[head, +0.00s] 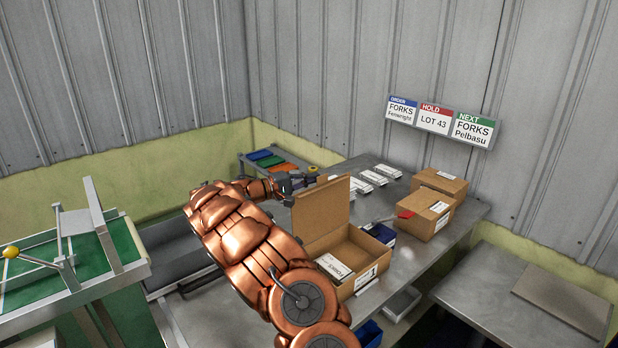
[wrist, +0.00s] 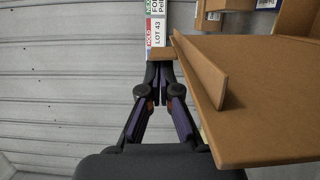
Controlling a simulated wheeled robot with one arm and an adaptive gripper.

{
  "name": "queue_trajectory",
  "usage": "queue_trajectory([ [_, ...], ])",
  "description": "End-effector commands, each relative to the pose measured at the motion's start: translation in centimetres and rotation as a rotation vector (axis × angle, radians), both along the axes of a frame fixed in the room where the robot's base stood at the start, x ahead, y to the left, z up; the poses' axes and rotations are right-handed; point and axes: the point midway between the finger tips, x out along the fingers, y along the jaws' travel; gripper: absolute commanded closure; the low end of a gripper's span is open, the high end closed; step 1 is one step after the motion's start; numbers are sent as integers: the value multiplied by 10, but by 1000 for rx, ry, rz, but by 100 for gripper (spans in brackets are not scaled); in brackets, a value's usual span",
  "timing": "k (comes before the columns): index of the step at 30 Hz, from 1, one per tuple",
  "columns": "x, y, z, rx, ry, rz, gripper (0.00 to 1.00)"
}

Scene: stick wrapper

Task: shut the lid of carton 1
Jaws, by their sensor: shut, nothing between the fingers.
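Carton 1 (head: 364,258) is an open brown cardboard box on the grey table, with a "1" on its front label. Its lid (head: 322,208) stands up from the back left edge. A white card reading "FORKS" (head: 334,267) shows in the box. My gripper (head: 312,172) is beyond the lid in the head view, small and partly hard to make out. In the wrist view my gripper (wrist: 163,72) is shut and empty, and the brown lid (wrist: 262,95) fills the right side, close beside the fingers. I cannot tell whether they touch.
Two closed cartons, a rear one (head: 440,182) and a front one (head: 425,213) with a red item on it, stand to the right. White packs (head: 372,177) lie at the back. A dark blue box (head: 380,234) is beside carton 1. A sign board (head: 436,120) hangs on the wall.

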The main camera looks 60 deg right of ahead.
Motion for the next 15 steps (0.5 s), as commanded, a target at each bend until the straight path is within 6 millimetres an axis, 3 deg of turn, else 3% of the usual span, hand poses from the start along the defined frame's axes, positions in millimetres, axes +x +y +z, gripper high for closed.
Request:
queue_trajectory([
  [15, -4, 1, 0, -7, -16, -1, 100],
])
